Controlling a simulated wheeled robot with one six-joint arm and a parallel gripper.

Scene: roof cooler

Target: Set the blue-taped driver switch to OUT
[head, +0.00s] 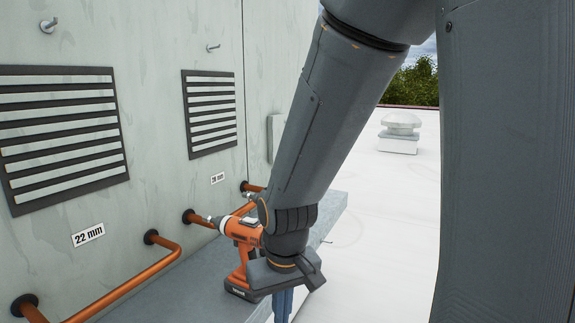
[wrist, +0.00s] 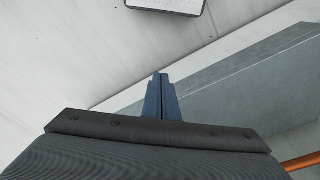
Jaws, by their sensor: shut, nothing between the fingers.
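An orange and black drill driver (head: 243,252) stands upright on the grey ledge, just left of my gripper in the head view. My gripper (head: 283,305) hangs down beside it, its blue-grey fingers partly cut off by the lower picture edge. I cannot make out any blue tape or the switch on the driver. The driver does not show in the wrist view.
The grey ledge (head: 205,275) runs along the panelled wall. Copper pipes (head: 135,275) come out of the wall above it, with labels reading 22 mm (head: 88,235) and another size (head: 217,178). Louvred vents (head: 60,130) are higher up. White roof (head: 385,220) lies open to the right.

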